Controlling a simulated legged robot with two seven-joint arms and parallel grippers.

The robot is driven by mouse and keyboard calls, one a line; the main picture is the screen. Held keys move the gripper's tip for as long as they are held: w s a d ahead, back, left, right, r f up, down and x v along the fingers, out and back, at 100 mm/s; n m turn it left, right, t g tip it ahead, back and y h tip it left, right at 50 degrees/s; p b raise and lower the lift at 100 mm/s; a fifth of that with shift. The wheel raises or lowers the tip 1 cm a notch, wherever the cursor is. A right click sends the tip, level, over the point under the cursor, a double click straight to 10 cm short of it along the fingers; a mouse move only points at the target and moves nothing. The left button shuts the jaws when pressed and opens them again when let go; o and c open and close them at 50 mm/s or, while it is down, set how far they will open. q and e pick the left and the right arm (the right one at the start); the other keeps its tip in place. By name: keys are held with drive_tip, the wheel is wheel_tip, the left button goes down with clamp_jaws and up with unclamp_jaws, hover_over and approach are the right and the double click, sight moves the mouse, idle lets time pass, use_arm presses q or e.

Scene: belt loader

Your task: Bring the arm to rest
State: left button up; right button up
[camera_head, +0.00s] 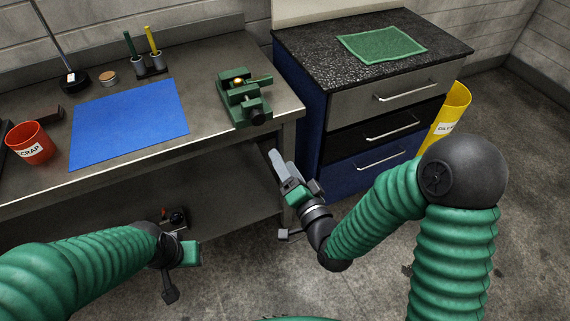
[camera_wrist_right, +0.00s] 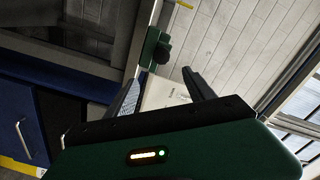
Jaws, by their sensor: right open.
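My right gripper (camera_head: 273,157) is in front of the bench's right end, beside the dark drawer cabinet. In the right wrist view its two fingers (camera_wrist_right: 163,84) stand apart with nothing held between them. My right arm (camera_head: 375,213) is bent, its green sleeve coming up from the lower right. My left gripper (camera_head: 178,270) hangs low in front of the bench, below its front edge. Its fingers are partly hidden by the arm and small, so I cannot tell how far apart they are.
The bench (camera_head: 205,92) carries a blue mat (camera_head: 128,122), a green vise (camera_head: 243,95), a red scrap bin (camera_head: 30,143) and a pen holder (camera_head: 150,66). The drawer cabinet (camera_head: 365,110) has a green cloth (camera_head: 382,44) on top. A yellow bin (camera_head: 455,108) stands right of it.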

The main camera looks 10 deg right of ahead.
idle(0.4)
drive_tip(key=s+d+f+n+g+h+p, duration=0.3)
drive_tip(key=d+f+n+g+p, duration=0.15)
drive_tip(key=d+g, duration=0.2)
drive_tip(key=s+d+r+n+g+h+p, duration=0.1)
drive_tip(key=s+d+g+p, duration=0.1)
drive_tip(key=s+d+g, duration=0.2)
drive_tip(key=s+d+r+n+g+h+p, duration=0.1)
drive_tip(key=s+d+n+g, duration=0.1)
drive_tip(key=s, duration=0.8)
drive_tip(key=shift+s+d+g+h+p, duration=0.3)
drive_tip(key=shift+d+g+p, duration=0.1)
drive_tip(key=shift+d+g, duration=0.55)
drive_tip(key=shift+a+r+n, duration=0.1)
drive_tip(key=shift+a+n, duration=0.05)
drive_tip(key=shift+n, duration=0.1)
